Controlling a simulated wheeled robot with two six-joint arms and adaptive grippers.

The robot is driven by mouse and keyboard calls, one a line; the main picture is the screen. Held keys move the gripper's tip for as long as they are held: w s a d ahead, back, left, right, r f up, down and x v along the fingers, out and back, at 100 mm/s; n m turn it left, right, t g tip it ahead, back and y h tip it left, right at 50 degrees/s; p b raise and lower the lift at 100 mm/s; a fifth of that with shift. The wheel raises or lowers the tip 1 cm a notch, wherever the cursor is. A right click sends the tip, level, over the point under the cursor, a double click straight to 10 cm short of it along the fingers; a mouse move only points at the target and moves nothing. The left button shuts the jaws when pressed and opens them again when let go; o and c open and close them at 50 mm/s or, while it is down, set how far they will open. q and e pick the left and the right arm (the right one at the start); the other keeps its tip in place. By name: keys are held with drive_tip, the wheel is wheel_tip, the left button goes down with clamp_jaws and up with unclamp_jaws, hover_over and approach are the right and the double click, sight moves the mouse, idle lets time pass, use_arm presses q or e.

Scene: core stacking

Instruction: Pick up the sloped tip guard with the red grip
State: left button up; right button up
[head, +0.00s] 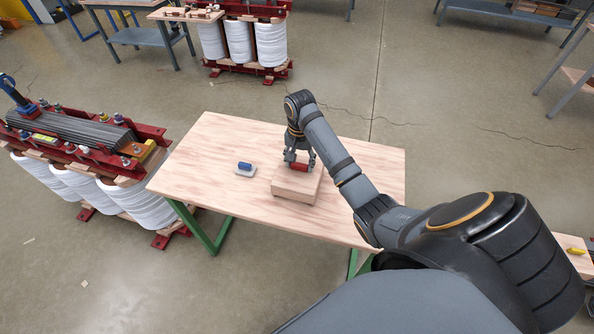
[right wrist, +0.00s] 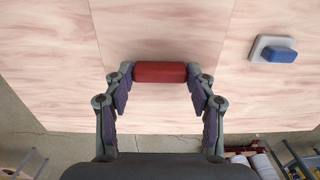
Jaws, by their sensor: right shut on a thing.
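A red grip (head: 299,167) sits on top of a pale wooden block (head: 294,190) at the middle of the wooden table. My right gripper (head: 296,162) reaches down over the block and is shut on the red grip. In the right wrist view the red grip (right wrist: 160,72) lies crosswise between the two fingertips, with the pale block (right wrist: 160,30) behind it. I cannot tell whether the block touches the table. Its slope is not clear. My left gripper is not in view.
A blue grip on a light plate (head: 245,169) lies left of the block; its blue part (right wrist: 281,55) also shows in the right wrist view. The table (head: 222,140) is otherwise clear. A red-framed transformer (head: 132,176) stands left of the table, another (head: 240,42) behind.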

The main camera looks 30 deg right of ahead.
drive_tip(key=shift+c, duration=1.1)
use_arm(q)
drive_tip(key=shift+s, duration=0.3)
use_arm(e)
clamp_jaws()
drive_tip(key=shift+r, duration=0.1)
